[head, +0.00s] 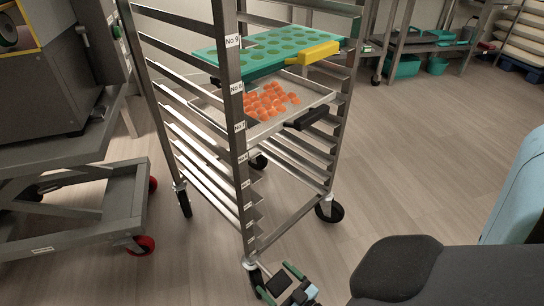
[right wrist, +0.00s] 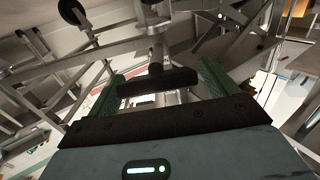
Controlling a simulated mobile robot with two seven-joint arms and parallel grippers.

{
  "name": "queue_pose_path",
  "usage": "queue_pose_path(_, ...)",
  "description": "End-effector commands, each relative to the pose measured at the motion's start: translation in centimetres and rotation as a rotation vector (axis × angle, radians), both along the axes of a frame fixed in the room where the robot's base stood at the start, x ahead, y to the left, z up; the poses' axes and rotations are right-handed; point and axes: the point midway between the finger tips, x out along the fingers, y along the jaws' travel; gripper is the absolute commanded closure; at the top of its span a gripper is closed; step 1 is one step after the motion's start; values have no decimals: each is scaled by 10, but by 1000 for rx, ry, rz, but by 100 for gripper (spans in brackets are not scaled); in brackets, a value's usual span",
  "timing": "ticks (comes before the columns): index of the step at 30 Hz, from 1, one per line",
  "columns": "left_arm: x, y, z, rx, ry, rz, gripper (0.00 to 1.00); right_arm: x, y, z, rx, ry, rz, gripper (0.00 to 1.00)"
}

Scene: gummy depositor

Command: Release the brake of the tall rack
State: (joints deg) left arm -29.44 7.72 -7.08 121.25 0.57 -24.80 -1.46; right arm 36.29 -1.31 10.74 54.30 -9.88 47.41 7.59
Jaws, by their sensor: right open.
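The tall rack (head: 229,110) is a steel frame with numbered slots, standing upright on casters in the middle of the head view. Its nearest caster (head: 254,272) is at the bottom, next to my right gripper (head: 280,284). The gripper is low near the floor, open, with green fingers. In the right wrist view, a dark bar (right wrist: 158,82) shows between the green fingers, with a metal stem beyond it. I cannot tell if that bar belongs to the caster or if the fingers touch anything. The brake lever is not clearly visible. My left gripper is out of view.
The rack holds a green mould tray (head: 262,52) with a yellow grip and a metal tray (head: 325,92) of orange gummies. A wheeled steel stand (head: 75,215) is close at left. Open floor (head: 420,170) lies to the right. Steel tables (head: 420,45) stand behind.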

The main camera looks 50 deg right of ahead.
Motion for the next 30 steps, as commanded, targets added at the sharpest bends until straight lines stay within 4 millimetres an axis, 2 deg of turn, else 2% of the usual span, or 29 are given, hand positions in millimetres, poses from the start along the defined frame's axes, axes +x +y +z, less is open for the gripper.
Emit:
queue_pose_path(6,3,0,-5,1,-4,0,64,18,-1,0,-1,0,0,15)
queue_pose_path(15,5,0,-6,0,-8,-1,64,21,-1,0,-1,1,0,15)
queue_pose_path(30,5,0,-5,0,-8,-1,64,20,-1,0,-1,1,0,77)
